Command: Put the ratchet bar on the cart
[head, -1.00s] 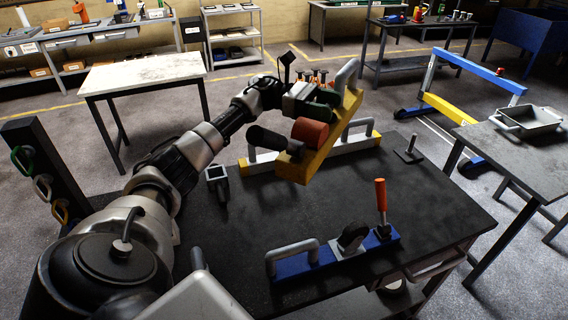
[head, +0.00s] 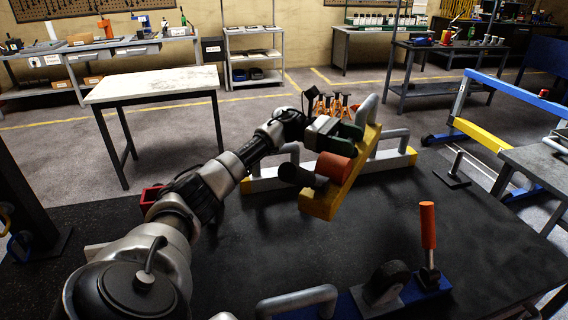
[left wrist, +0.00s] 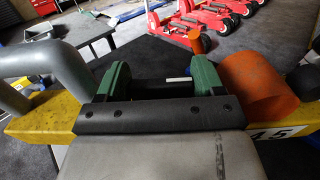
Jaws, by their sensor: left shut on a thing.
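A yellow bar (head: 320,204), which looks like the ratchet bar, carries a grey handle (head: 367,110), an orange-red cylinder (head: 334,167) and a dark cylinder. My left gripper (head: 348,131) is shut on it between the handle and the orange-red cylinder, and holds it tilted over the dark worktop. In the left wrist view the bar (left wrist: 30,128) runs crosswise past the green fingers of my left gripper (left wrist: 162,82). The exact contact is hidden behind the gripper body. My right gripper is not in view. I cannot tell which piece of furniture is the cart.
A white-and-yellow bar with grey handles (head: 268,180) lies on the dark worktop (head: 390,225) behind the held bar. A blue bar (head: 350,306) with an orange lever (head: 428,225) lies in front. A white-topped table (head: 155,85) stands back left, a grey table (head: 540,160) right.

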